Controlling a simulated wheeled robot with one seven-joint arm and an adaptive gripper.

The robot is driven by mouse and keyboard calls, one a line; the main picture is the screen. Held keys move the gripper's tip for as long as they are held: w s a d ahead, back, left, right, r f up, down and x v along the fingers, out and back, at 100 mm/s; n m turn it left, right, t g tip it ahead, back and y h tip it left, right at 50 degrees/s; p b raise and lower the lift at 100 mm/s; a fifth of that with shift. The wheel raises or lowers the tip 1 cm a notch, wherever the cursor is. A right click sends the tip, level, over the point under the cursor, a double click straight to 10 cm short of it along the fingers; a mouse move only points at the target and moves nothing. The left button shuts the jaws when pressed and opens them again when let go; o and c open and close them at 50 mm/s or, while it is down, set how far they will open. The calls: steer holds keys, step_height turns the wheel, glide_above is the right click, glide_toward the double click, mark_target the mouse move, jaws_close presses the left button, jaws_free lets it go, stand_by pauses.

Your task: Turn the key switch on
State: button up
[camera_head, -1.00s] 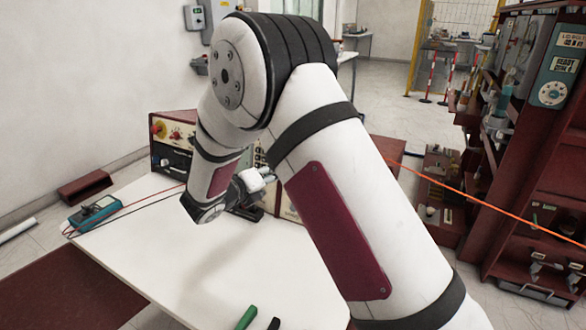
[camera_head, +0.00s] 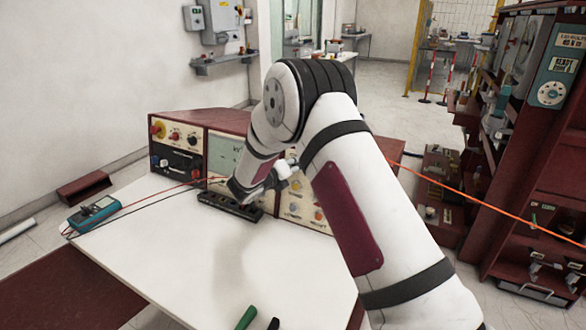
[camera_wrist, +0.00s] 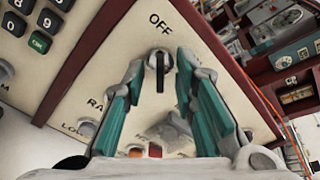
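A dark key switch (camera_wrist: 159,68) on a cream panel shows in the wrist view, with the word OFF above it. Its dark handle points up and down in the picture. My gripper (camera_wrist: 161,63) is open, its teal fingers on either side of the switch with gaps at both sides. In the head view my gripper (camera_head: 286,176) is in front of the right part of the console (camera_head: 215,120), and my arm hides part of that panel. The key switch cannot be made out there.
The wrist view also shows a keypad (camera_wrist: 40,22) at upper left and an orange-red lamp (camera_wrist: 136,151) below. In the head view, a black strip (camera_head: 228,206) and a blue multimeter (camera_head: 94,212) with leads lie on the white table (camera_head: 210,270). The table's front is mostly clear.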

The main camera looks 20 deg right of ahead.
jaws_close()
steer(key=shift+m+b, duration=0.3)
steer(key=shift+m, duration=0.1)
steer(key=m+b, duration=0.8)
steer(key=b, duration=0.1)
steer(key=m+t+y+b, duration=0.1)
steer(key=m+b, duration=0.7)
steer(key=b, duration=0.1)
steer(key=shift+f, duration=0.15)
steer(key=shift+m+b, duration=0.3)
steer(key=shift+b, duration=0.2)
